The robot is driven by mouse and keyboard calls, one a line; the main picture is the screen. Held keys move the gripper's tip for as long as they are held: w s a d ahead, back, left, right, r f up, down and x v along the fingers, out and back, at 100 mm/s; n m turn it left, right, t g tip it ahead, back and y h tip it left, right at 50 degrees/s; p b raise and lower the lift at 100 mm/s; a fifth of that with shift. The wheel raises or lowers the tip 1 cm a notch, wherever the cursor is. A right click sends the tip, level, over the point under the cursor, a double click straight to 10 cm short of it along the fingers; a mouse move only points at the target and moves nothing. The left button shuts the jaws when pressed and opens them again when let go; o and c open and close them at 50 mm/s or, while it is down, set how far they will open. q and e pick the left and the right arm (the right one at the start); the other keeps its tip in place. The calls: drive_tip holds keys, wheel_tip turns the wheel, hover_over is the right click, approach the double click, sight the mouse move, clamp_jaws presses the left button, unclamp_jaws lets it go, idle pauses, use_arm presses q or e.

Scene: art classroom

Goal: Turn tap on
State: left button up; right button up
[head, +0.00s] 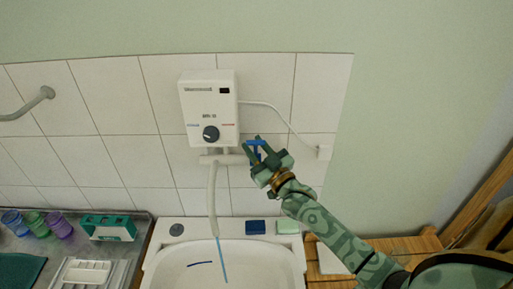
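The tap's blue handle (254,143) sits at the right end of the white pipe below the wall water heater (208,103). The tap's long pale spout (212,195) hangs down over the white sink (245,262). A thin blue stream of water (222,260) runs from the spout's end into the sink. My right gripper (253,146) is at the blue handle, its two green fingers apart on either side of it. The fingers partly hide the handle, and I cannot tell whether they touch it. My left gripper is not in view.
A blue sponge (256,227) and a pale green block (287,227) lie on the sink's back rim. Coloured cups (38,224), a green box (108,227) and a white tray (86,272) stand on the left counter. A grey rail (30,104) is on the left wall.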

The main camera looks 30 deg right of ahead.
drive_tip(key=b+v, duration=0.2)
drive_tip(key=v, duration=1.4)
drive_tip(key=shift+s+b, duration=0.2)
drive_tip(key=shift+b, duration=0.1)
